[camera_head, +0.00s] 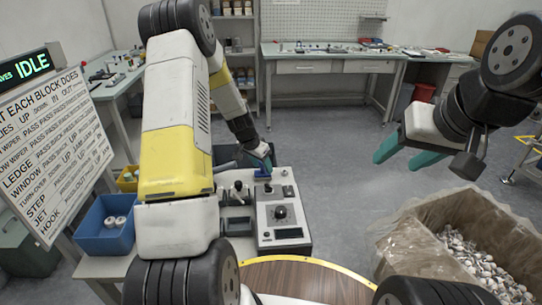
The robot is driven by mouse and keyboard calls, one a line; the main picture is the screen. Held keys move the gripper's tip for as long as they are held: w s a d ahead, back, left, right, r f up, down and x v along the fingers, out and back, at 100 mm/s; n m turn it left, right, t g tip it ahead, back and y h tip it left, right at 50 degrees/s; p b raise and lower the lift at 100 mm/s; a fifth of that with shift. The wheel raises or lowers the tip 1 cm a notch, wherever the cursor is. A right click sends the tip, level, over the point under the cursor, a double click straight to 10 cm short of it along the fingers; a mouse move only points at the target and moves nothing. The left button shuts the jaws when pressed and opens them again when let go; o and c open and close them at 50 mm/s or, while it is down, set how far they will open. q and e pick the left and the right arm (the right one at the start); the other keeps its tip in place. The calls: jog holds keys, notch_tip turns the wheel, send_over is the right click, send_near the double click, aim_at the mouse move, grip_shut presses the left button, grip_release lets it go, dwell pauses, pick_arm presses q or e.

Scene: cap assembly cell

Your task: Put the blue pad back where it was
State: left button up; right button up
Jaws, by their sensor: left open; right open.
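A small blue piece, which looks like the blue pad (261,174), shows at the far end of the grey-white machine (291,236) in the middle. My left gripper (266,162) reaches down right over it. Its teal fingers are open, but they partly hide the piece, and I cannot tell whether they touch it. My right gripper (410,156) hangs in the air at the right, open and empty, with its teal fingers apart.
The machine has a dark knob (281,212) on top. A blue bin (104,232) with white caps stands left. A sign board (55,150) leans at the far left. A lined box of caps (400,240) stands right. A round wooden table (305,280) is in front.

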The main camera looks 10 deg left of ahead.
pick_arm(q)
jog(key=s+d+r+n, duration=0.1)
jog(key=s+r, duration=0.4)
jog(key=r, duration=0.3)
jog(key=s+r+t, duration=0.1)
jog(key=s+r, duration=0.4)
jog(key=r, duration=0.4)
jog(key=s+d+r+n, duration=0.1)
jog(key=s+r, duration=0.4)
jog(key=r, duration=0.3)
jog(key=s+d+r+n, duration=0.1)
jog(key=s+r, duration=0.2)
jog(key=s, duration=0.6)
jog(key=s+d+r+n+t, duration=0.1)
jog(key=s+d+r+n, duration=0.1)
jog(key=s, duration=0.7)
jog(key=shift+r, duration=0.4)
